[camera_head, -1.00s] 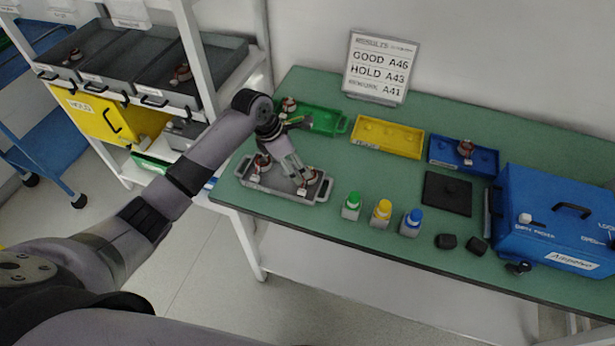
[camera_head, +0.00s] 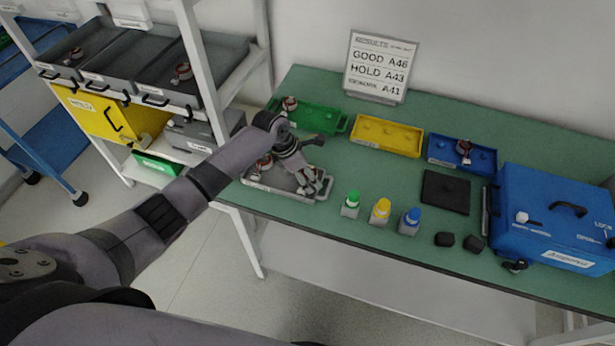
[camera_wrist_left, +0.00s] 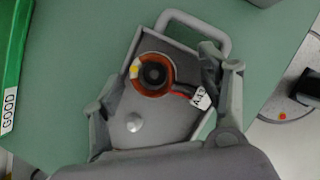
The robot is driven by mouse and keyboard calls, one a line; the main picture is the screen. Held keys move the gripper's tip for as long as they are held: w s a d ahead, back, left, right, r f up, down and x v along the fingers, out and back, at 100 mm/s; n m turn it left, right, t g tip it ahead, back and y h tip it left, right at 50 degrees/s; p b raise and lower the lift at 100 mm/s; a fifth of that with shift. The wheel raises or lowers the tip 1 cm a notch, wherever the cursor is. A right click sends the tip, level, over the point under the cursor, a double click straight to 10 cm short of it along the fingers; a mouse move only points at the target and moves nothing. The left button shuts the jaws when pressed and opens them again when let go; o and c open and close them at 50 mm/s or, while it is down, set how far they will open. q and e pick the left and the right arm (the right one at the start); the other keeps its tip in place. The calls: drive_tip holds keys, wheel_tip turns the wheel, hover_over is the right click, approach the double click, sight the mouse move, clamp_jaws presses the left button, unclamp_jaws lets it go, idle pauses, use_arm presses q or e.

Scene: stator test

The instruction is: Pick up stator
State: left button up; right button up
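A stator (camera_wrist_left: 153,75) with a copper-red ring and dark centre stands in the grey tray (camera_wrist_left: 178,132), near the tray's handle. A white tag on it begins "A4"; its last character is hard to read. My right gripper is not in view.
Behind are a green tray (camera_head: 322,119) with a stator, a yellow tray (camera_head: 386,136) without one, and a blue tray (camera_head: 441,153) with one. Small bottles (camera_head: 381,211) stand right of the grey tray. A blue tester (camera_head: 545,215) fills the table's right side.

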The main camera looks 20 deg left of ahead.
use_arm(q)
drive_tip(key=c, duration=1.3)
drive_tip(key=shift+c, duration=0.5)
